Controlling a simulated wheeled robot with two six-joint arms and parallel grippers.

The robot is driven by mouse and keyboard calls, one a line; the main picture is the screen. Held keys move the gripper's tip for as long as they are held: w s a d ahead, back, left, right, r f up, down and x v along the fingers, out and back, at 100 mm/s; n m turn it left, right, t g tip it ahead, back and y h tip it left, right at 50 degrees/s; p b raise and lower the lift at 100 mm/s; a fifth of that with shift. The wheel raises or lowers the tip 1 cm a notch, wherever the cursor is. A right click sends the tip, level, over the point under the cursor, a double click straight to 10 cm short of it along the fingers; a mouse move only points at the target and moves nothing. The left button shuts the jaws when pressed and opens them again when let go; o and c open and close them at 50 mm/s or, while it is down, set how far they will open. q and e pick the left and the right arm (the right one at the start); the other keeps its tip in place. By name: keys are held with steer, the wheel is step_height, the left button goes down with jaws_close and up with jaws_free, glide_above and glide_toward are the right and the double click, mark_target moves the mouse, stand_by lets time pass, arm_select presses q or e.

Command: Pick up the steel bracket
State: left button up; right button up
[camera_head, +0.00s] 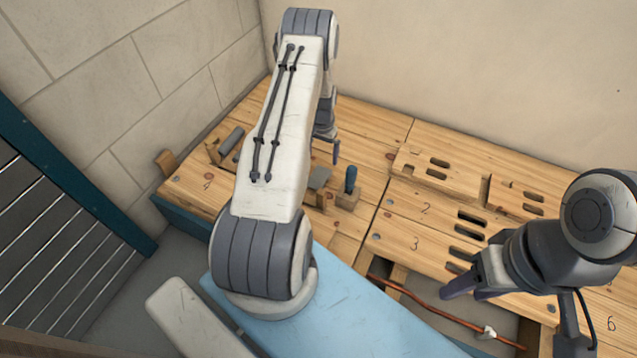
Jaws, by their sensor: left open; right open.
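A small flat grey metal piece (319,178), which looks like the steel bracket, sits by a small wooden block on the bench. It is just right of my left arm, which may hide part of it. My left gripper (335,152) is open and points down behind it, apart from it in the picture. Only one finger shows clearly; the arm covers the rest. My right gripper (466,292) is open and empty at the front right, over the bench opening and far from the grey piece.
A blue-handled tool (351,179) stands upright in a wooden block (347,197) just right of the grey piece. A grey cylinder (231,139) lies in a holder at the left. A copper pipe (440,311) crosses the front opening. Slotted wooden boards (437,175) are at the right.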

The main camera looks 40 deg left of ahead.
mark_target(322, 172)
arm_select(q)
step_height(322, 172, down, 4)
steer(key=shift+b, duration=0.65)
step_height(322, 172, down, 5)
steer(key=b, duration=0.3)
steer(key=shift+f, duration=0.1)
steer(key=c, duration=1.5)
